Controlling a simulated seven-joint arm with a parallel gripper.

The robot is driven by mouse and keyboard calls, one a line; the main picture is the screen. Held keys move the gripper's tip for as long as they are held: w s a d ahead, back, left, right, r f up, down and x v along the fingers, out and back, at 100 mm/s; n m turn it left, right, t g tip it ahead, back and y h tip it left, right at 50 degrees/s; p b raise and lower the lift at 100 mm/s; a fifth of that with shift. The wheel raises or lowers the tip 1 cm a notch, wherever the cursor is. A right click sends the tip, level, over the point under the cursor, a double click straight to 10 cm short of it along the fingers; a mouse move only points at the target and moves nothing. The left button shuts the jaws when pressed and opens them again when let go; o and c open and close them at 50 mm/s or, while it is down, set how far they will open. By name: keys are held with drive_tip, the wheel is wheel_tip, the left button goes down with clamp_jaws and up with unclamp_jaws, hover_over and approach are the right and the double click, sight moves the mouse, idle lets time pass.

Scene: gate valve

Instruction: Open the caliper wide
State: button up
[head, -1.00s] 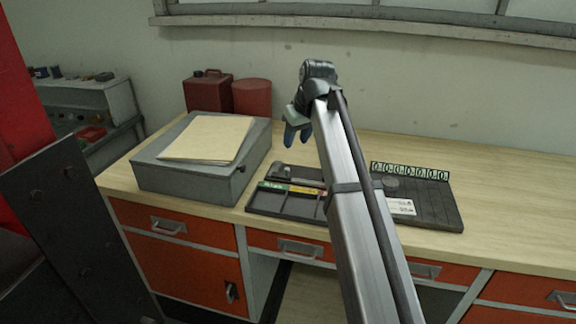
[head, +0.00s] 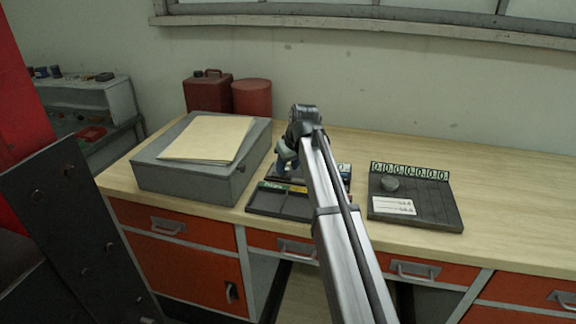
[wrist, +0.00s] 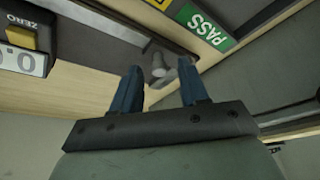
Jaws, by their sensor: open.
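The caliper's readout (wrist: 22,62), with a yellow button marked ZERO and a partly cut-off "0.0", is at the left edge of the wrist view. In the head view a small light readout (head: 343,169) shows just right of my arm, at the back of the dark tray. My gripper (wrist: 160,75) has two blue fingers, spread apart. A small grey rounded piece (wrist: 158,66) shows between and beyond the fingertips; I cannot tell whether it belongs to the caliper or whether they touch it. In the head view my gripper (head: 285,160) is low over the tray's back left, and my arm hides much of the caliper.
The dark tray (head: 278,204) has green and yellow labels; the green PASS label (wrist: 204,25) is near the fingers. A grey box (head: 195,180) with folders stands close on the left. A dark board (head: 436,205) with a round weight and card lies right. The bench's right side is clear.

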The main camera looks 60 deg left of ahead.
clamp_jaws()
idle(0.5)
